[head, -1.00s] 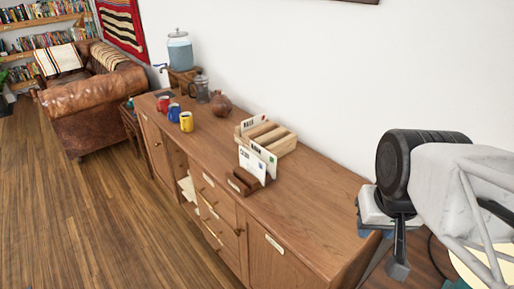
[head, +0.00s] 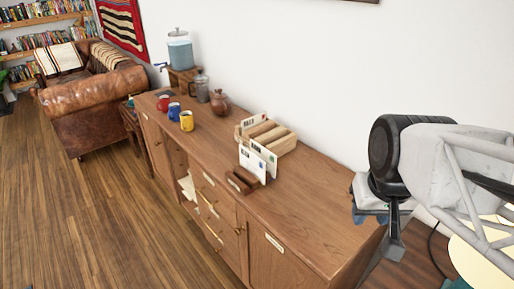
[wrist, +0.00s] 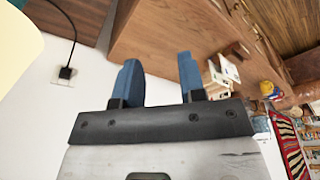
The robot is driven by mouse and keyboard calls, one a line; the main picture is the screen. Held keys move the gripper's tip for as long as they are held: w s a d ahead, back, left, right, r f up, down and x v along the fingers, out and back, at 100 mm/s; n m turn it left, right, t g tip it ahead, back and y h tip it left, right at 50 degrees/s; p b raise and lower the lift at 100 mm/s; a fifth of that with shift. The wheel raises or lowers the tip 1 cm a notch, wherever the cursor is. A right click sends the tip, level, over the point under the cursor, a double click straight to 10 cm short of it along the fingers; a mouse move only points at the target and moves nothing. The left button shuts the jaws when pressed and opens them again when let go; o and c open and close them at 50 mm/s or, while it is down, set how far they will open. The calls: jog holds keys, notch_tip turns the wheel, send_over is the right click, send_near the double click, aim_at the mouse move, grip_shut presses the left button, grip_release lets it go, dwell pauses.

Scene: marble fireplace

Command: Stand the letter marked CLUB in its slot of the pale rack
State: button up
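The pale wooden rack (head: 284,144) stands on the sideboard near the wall, with one white letter (head: 254,121) upright at its left end. A small dark brown holder (head: 242,181) sits in front of it. Two white letters stand there side by side, a front one (head: 251,163) and one behind it (head: 265,158). Their print is too small to read, so I cannot tell which is CLUB. My gripper (wrist: 160,76) is open and empty, its blue fingers apart, well away from rack and letters. In the head view it is mostly hidden by my arm at the right.
A yellow mug (head: 187,121), blue mug (head: 174,110), red mug (head: 163,103), brown teapot (head: 220,102) and glass press (head: 202,87) stand left of the rack. A water dispenser (head: 180,49) is behind them. The sideboard's right end (head: 310,208) is clear.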

jog(key=w+a+n, duration=0.2)
jog(key=w+a, duration=0.2)
jog(key=w, duration=0.8)
jog(key=n+g, duration=0.3)
jog(key=n, duration=0.4)
send_near(257, 157)
jog(key=f, duration=0.5)
jog(key=shift+s+d, duration=0.15)
jog(key=shift+s, duration=0.15)
jog(key=shift+w+a+f, duration=0.25)
jog(key=shift+a+f, duration=0.05)
jog(key=shift+f, duration=0.1)
jog(key=shift+f, duration=1.3)
